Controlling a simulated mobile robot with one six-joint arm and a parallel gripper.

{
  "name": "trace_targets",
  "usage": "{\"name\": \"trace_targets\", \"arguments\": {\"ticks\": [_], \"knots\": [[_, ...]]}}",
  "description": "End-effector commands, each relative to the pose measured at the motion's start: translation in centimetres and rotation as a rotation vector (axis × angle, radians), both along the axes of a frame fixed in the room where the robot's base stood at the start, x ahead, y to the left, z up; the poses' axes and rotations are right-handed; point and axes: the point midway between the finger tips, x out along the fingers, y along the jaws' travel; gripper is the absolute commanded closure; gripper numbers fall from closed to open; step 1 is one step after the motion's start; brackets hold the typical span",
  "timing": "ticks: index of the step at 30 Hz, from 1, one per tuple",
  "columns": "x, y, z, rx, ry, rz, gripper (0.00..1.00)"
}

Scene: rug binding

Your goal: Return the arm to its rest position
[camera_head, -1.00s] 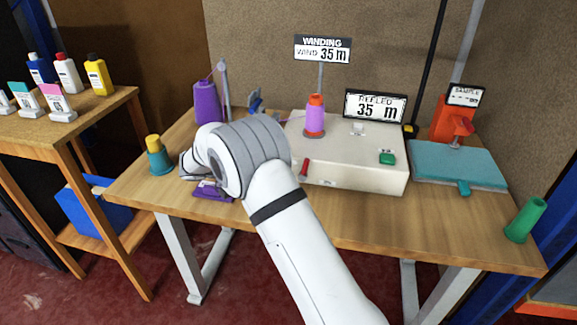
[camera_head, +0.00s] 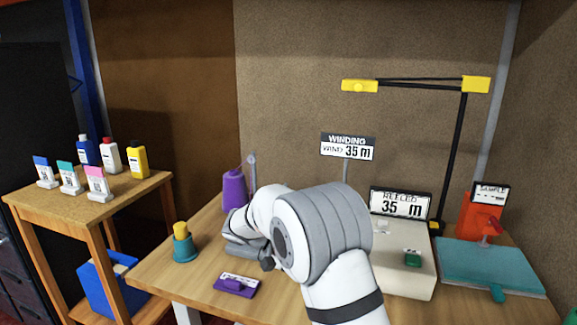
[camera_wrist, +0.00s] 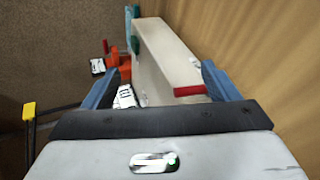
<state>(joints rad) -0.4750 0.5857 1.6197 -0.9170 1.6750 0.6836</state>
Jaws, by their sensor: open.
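My arm reaches up from the lower right in the head view and bends over the table, in front of the white winding machine (camera_head: 412,277). The end of the arm points left and away, and my gripper's fingers are hidden there. In the wrist view my gripper (camera_wrist: 158,82) shows two blue fingers spread apart with nothing held between them. Beyond the fingers lies the machine (camera_wrist: 165,50), seen sideways, with a red part at its near end and a green button. My arm hides the left part of the machine and its spool.
A teal pad (camera_head: 490,265) lies right. A black lamp post (camera_head: 453,150) rises behind. A side table (camera_head: 95,195) holds bottles.

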Motion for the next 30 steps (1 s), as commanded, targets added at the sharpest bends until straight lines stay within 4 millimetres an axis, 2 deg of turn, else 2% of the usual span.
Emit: {"name": "trace_targets", "arguments": {"ticks": [1, 6, 12, 21, 25, 30], "knots": [[-1.4, -1.7, 2.2, 0.070, 0.019, -0.018, 0.18], [-6.4, -5.3, 5.2, 0.310, 0.075, -0.042, 0.18], [-12.6, -7.8, 8.0, 0.583, 0.070, -0.041, 0.18], [-21.2, -8.5, 11.0, 0.937, -0.076, 0.005, 0.18], [-23.8, -8.2, 11.7, 1.041, -0.166, 0.034, 0.18], [-25.6, -7.9, 12.0, 1.113, -0.249, 0.060, 0.18]]}}
